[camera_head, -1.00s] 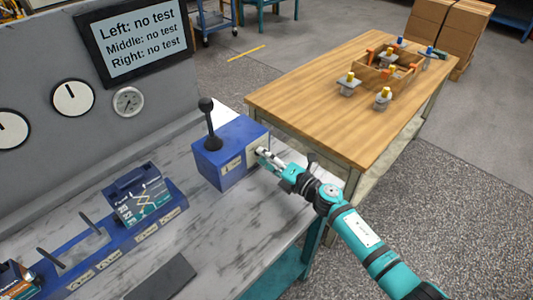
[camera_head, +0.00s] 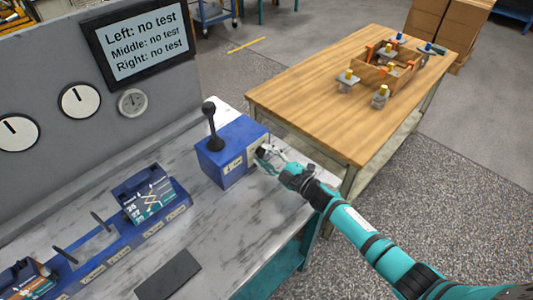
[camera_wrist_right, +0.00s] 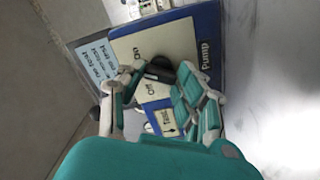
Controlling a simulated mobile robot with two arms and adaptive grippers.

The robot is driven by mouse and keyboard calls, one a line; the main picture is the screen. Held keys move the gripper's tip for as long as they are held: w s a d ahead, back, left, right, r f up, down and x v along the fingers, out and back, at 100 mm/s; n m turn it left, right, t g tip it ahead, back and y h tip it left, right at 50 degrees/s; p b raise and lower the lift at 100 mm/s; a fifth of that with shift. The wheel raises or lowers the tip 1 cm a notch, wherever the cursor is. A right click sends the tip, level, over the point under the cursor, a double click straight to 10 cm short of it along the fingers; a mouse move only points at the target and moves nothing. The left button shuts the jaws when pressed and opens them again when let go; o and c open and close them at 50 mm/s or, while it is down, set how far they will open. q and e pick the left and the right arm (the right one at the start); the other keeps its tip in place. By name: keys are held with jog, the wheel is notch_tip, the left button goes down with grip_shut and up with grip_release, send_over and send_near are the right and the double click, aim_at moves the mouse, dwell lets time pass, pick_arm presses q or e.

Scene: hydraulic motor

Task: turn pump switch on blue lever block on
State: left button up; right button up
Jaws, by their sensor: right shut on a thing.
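The blue lever block (camera_head: 222,162) stands on the marble-look bench, with a black lever upright on its top. My right gripper (camera_head: 262,155) is at the block's right-hand face. My left gripper is not in view.
A screen (camera_head: 139,42) reads "no test" for left, middle and right. A blue rail with a labelled box (camera_head: 147,194) lies left of the block. A dark flat plate (camera_head: 168,275) lies on the bench front. A wooden table (camera_head: 330,100) with pump parts stands at right.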

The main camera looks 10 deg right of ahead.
jog(key=shift+m+p, duration=0.35)
jog(key=shift+m, duration=0.85)
jog(key=shift+f, duration=0.1)
jog(key=o, duration=1.1)
jog(key=shift+o, duration=0.2)
jog(key=shift+s+d, duration=0.1)
jog(key=shift+s, duration=0.05)
jog(key=v, duration=1.1)
jog(key=shift+s+d, duration=0.2)
jog(key=shift+s, duration=0.1)
